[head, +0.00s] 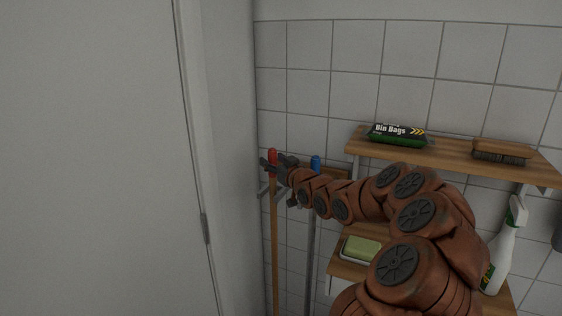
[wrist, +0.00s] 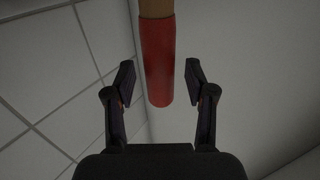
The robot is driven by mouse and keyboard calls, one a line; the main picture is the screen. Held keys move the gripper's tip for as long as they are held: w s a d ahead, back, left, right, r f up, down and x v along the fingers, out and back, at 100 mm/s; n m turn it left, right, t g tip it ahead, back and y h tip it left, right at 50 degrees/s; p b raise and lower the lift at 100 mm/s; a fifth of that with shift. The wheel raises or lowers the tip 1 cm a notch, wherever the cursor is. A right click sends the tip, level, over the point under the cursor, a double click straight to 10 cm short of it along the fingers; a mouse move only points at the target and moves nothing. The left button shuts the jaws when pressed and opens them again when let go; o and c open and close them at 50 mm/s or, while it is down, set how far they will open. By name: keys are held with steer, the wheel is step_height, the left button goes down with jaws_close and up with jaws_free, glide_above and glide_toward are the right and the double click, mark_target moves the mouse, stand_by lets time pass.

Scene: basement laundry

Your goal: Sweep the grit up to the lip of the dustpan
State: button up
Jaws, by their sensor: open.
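A long wooden handle with a red end grip (head: 273,155) stands upright near the tiled wall in the head view, close to the corner by the door. Its lower end is out of frame. The red grip (wrist: 158,62) also shows in the wrist view, with a bit of bare wood above it. My gripper (wrist: 158,85) is open, with one finger on each side of the red grip and a gap on both sides. In the head view my gripper (head: 270,165) is at the top of this handle. No grit or dustpan shows.
A second handle with a blue end (head: 315,163) stands just right of the red one. An upper shelf (head: 450,152) holds bin bags (head: 397,135) and a brush (head: 501,152). Below are a green sponge (head: 362,249) and a spray bottle (head: 502,250). A pale door (head: 100,160) fills the left.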

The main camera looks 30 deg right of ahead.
steer(key=shift+w, duration=0.4)
jaws_close()
stand_by(0.4)
steer(key=c, duration=0.8)
jaws_free()
jaws_close()
steer(key=shift+r, duration=0.2)
